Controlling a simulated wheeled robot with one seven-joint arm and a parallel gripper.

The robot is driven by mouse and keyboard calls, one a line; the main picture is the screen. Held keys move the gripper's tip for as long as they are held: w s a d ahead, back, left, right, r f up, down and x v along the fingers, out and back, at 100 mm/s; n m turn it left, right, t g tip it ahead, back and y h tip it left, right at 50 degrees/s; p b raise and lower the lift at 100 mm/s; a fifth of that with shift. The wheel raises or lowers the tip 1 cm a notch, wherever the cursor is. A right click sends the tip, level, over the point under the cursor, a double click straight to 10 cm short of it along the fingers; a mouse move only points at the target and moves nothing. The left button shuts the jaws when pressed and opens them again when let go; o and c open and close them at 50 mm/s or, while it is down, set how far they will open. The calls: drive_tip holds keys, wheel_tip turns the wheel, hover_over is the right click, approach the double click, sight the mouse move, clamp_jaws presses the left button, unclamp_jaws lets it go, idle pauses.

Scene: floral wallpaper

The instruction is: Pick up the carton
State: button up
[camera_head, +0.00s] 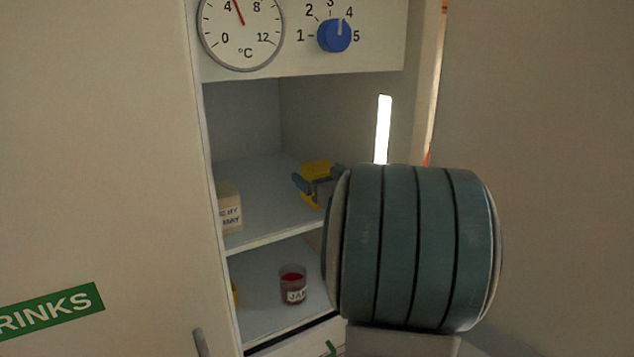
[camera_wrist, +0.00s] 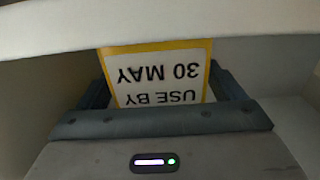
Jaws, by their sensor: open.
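A yellow carton (camera_head: 318,168) stands on the upper shelf inside the fridge, partly covered by my gripper and arm. In the wrist view the carton (camera_wrist: 160,75) shows a white label reading "USE BY 30 MAY", upside down, with a yellow border. My gripper (camera_head: 314,185) reaches in over the shelf at the carton. In the wrist view my gripper (camera_wrist: 163,82) is open, with one finger on each side of the carton. I cannot tell whether either finger touches it. The lower part of the carton is hidden by the gripper body.
A cream container (camera_head: 230,208) with a date label stands at the left of the upper shelf (camera_head: 262,222). A jar of red jam (camera_head: 292,285) stands on the shelf below, with a yellow thing (camera_head: 235,293) at its left. The fridge's dial panel (camera_head: 300,55) is above the opening.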

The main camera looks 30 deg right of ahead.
drive_tip(key=shift+w, duration=0.95)
drive_tip(key=c, duration=1.2)
drive_tip(key=shift+r, duration=0.1)
